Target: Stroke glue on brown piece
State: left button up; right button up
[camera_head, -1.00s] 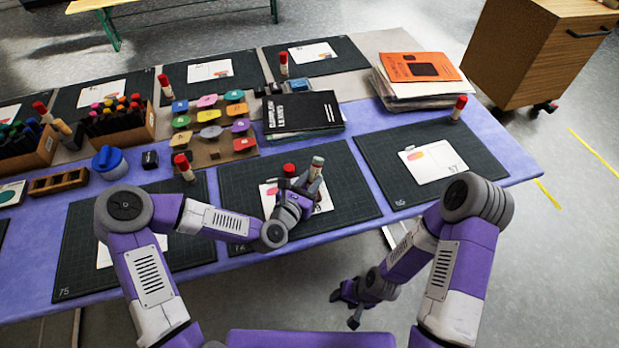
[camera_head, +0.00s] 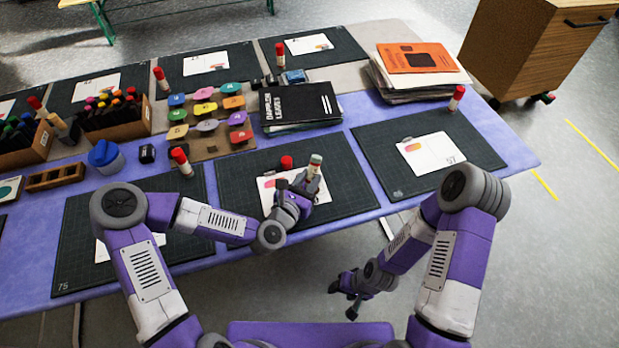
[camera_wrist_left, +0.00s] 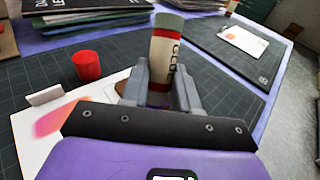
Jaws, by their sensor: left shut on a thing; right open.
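My left gripper (camera_head: 301,191) is shut on a glue stick (camera_head: 314,167) over the middle mat. In the left wrist view the glue stick (camera_wrist_left: 165,55) stands nearly upright between the fingers, with a pale grey-green top, a red band and part of the lettering showing. A small part of a brown piece (camera_wrist_left: 121,88) shows behind the left finger; the rest is hidden. It lies on the white card (camera_wrist_left: 28,131) with a pink-orange shape. A red cap (camera_wrist_left: 87,65) stands by the card's far edge, apart from the gripper. My right gripper (camera_head: 349,296) is open and empty, in front of the table, low.
The middle dark mat (camera_head: 352,190) lies under the card. The floor right of the table is free.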

pick_arm(q)
jog(key=shift+w+a, duration=0.1)
jog(key=shift+w+a, duration=0.3)
jog(key=shift+w, duration=0.65)
jog(key=shift+w+a+f, duration=0.1)
jog(key=shift+w+a, duration=0.05)
jog(key=shift+w, duration=0.35)
jog(key=shift+w+a+f, duration=0.1)
jog(key=shift+w, duration=0.35)
jog(key=shift+r, duration=0.15)
notch_tip(320, 180, up, 7)
jog(key=p, duration=0.5)
